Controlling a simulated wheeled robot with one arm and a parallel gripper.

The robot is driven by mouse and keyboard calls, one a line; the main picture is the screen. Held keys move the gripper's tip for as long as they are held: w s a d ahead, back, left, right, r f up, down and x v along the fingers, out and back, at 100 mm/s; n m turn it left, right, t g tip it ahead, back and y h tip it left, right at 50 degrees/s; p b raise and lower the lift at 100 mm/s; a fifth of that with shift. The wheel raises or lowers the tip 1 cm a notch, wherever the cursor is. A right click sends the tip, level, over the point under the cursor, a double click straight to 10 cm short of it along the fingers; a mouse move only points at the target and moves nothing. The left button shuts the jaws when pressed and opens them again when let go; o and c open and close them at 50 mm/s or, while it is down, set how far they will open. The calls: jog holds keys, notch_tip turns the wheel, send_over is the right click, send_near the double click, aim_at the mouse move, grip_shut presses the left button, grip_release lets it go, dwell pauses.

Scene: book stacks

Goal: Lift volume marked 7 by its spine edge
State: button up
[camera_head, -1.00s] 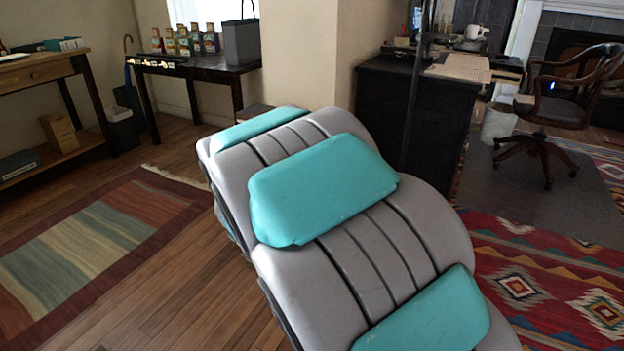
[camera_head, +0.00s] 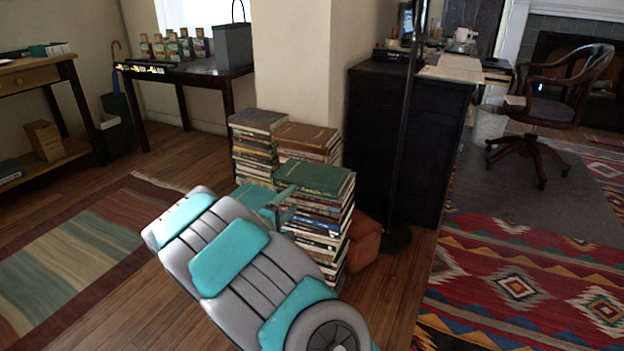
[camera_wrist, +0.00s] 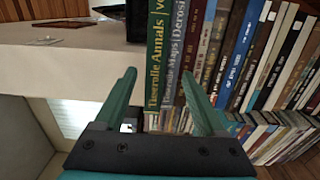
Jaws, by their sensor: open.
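A green book (camera_head: 316,177) lies flat on top of the front book stack (camera_head: 322,235). Its spine (camera_wrist: 155,50) in the wrist view reads "Timerolle Annals | Vo…", with the rest cut off at the picture's top. No 7 is readable on any book. Beside it is a grey-green spine, "Timerolle Maps | Derosi…" (camera_wrist: 175,60). My gripper (camera_wrist: 158,74) is open and empty, its teal fingers pointing at the spines. In the picture the left finger lies left of the green spine and the right finger overlaps spines to its right. Contact cannot be told. My gripper (camera_head: 284,206) also shows beside the stack.
Two more book stacks (camera_head: 255,145) (camera_head: 308,140) stand behind, by the beige pillar (camera_head: 298,60). A brown leather-like box (camera_head: 364,243) sits right of the front stack. A black cabinet (camera_head: 395,140) and a dark pole (camera_head: 405,160) stand further right.

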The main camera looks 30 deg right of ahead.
aim_at(302, 189)
jog(key=shift+w+d, duration=0.4)
jog(key=shift+d, duration=0.2)
jog(key=x, duration=0.3)
jog(key=shift+d+r, duration=0.3)
jog(key=shift+r, duration=0.05)
jog(key=shift+w+d, duration=0.45)
jog(key=shift+d, duration=0.1)
jog(key=shift+c, duration=0.3)
grip_shut()
